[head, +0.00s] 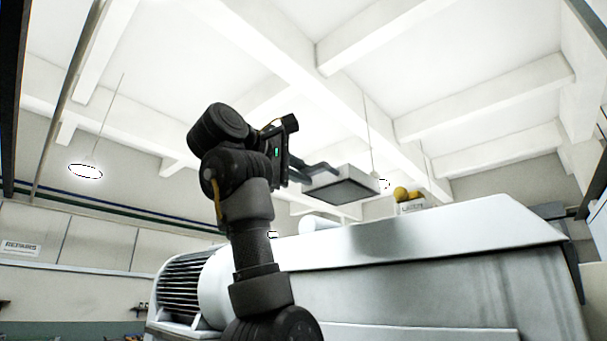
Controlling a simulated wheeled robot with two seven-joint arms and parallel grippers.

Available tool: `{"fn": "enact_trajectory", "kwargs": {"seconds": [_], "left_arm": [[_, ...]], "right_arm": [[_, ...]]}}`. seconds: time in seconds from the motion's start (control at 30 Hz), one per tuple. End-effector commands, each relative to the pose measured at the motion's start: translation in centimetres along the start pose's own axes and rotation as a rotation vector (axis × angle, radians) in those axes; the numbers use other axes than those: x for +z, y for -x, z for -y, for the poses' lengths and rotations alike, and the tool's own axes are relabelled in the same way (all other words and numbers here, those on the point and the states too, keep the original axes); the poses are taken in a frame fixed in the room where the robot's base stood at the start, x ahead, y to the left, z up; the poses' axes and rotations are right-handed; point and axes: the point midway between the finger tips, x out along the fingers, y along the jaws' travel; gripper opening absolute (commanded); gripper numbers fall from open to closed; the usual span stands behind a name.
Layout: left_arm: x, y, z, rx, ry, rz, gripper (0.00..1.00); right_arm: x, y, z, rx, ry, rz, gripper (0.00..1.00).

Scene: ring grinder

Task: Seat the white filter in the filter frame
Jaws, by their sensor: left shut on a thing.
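My left gripper (318,172) is raised in the middle of the head view, with its arm coming up from below. It is shut on the white filter (366,179), a flat, box-like piece with a pale rim and a dark grey underside. The filter is held in the air above the top of the big pale machine, apart from it. The filter frame cannot be made out from this low angle. My right gripper is not in view.
The large pale grinder housing (440,285) fills the lower right, with a slatted vent (182,287) at its left end. Yellow round objects (402,193) sit in a white container (411,206) behind it. A lamp (86,171) hangs at left. Space above the housing is open.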

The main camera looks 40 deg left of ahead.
Motion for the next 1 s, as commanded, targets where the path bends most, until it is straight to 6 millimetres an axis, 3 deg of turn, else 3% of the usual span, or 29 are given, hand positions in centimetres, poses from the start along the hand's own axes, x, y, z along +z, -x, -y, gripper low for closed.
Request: {"fn": "enact_trajectory", "kwargs": {"seconds": [0.1, 0.2, 0.33, 0.63, 0.77, 1.0], "left_arm": [[-0.8, 0.5, -0.2, 0.005, 0.002, -0.017, 0.00], [-0.9, 0.1, -0.2, 0.004, 0.001, -0.019, 0.00], [-0.8, -0.9, -0.2, 0.002, 0.001, -0.016, 0.00], [-0.5, -3.2, -0.3, 0.004, 0.001, -0.013, 0.00], [-0.6, -4.1, -0.3, 0.005, 0.002, -0.014, 0.00], [-0.6, -5.6, -0.2, 0.004, 0.001, -0.014, 0.00]], "right_arm": [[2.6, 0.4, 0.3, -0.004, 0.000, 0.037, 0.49], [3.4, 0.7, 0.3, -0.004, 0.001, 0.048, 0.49], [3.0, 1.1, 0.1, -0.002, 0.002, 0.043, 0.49], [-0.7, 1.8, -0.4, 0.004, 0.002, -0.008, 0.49], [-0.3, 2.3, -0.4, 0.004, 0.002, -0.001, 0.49], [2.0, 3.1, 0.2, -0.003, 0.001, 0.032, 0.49]]}}
